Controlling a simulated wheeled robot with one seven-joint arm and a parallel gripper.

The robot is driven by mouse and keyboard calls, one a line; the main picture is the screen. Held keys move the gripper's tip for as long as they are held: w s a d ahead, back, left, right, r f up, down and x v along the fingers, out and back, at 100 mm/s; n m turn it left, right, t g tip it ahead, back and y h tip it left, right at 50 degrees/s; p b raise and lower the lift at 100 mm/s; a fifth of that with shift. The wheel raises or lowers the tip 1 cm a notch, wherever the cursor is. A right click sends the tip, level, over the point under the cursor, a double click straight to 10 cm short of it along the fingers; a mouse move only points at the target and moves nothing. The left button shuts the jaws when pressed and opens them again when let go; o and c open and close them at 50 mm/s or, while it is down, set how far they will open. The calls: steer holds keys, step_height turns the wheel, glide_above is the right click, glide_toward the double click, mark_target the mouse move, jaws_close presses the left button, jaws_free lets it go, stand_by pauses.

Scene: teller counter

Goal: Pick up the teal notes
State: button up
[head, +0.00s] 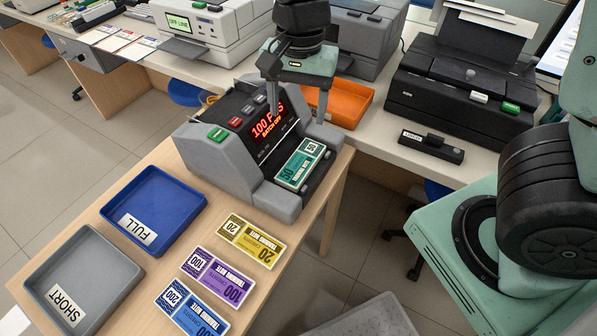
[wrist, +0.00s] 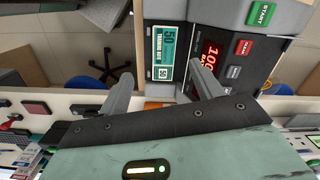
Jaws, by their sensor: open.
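The teal notes (head: 301,164), marked 50, lie in the front tray of a grey note counter (head: 235,150) with a red display. They also show in the wrist view (wrist: 169,52), beyond my fingertips. My gripper (head: 297,115) is open and empty, pointing down over the counter. Its fingers are apart from the notes, above and behind them in the head view. In the wrist view my gripper (wrist: 168,85) has its two fingers spread, with the notes ahead between them.
A blue FULL tray (head: 176,191) and a grey SHORT tray (head: 107,262) stand on the wooden table. Yellow (head: 250,240), purple (head: 218,276) and blue (head: 192,308) notes lie near its edge. An orange tray (head: 343,100) and a black printer (head: 465,85) stand behind on the counter.

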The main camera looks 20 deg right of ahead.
steer(key=w+d+f+m, duration=0.2)
steer(key=w+d+m, duration=0.1)
steer(key=b, duration=0.2)
glide_above(302, 161)
steer(key=shift+h, duration=0.3)
step_height(302, 161, down, 11)
steer(key=shift+f+b, duration=0.6)
steer(key=shift+f, duration=2.4)
steer(key=c, duration=0.9)
steer(key=shift+o, duration=0.2)
